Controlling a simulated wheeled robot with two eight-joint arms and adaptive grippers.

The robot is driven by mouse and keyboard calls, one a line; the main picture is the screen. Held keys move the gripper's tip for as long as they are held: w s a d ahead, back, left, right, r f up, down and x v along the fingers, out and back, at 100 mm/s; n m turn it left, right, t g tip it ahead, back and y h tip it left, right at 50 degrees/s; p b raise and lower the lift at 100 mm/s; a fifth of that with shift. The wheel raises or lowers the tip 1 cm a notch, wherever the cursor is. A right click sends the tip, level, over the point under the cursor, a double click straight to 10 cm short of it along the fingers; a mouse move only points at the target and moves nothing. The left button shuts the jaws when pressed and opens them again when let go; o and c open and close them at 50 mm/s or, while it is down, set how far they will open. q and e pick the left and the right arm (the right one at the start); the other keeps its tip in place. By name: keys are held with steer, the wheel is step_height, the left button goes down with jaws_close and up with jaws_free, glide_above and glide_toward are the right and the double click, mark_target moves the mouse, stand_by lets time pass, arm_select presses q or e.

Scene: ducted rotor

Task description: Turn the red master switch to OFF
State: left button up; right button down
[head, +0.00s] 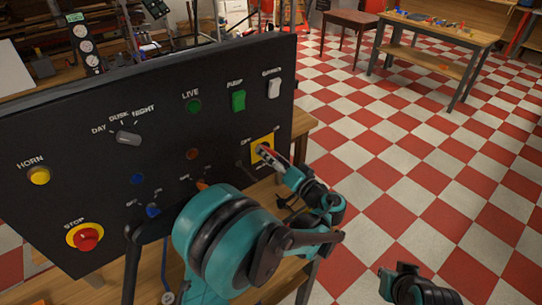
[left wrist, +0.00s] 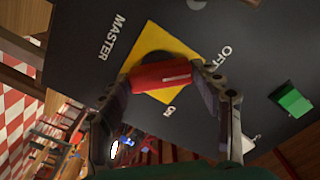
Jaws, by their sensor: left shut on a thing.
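The red master switch (left wrist: 160,75) is a bar-shaped handle with a white mark, on a yellow plate (left wrist: 150,40) on the black panel. In the left wrist view the OFF label is at the plate's upper right and ON at its lower right. The marked end points right, between the two labels; the exact setting is unclear. My left gripper (left wrist: 168,85) is shut on the handle, one finger at each end. In the head view my left gripper (head: 272,156) reaches the yellow plate and hides most of the switch. A teal and black part of my right arm shows at bottom right.
The panel also carries a green rocker (head: 238,100), a white switch (head: 274,88), a grey day/dusk/night knob (head: 128,138), a yellow horn button (head: 39,176), a red stop button (head: 86,238) and a blue toggle (head: 152,210). Open checkered floor (head: 400,150) lies right.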

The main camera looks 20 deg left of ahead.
arm_select(q)
steer(key=o, duration=1.1)
steer(key=v, duration=1.2)
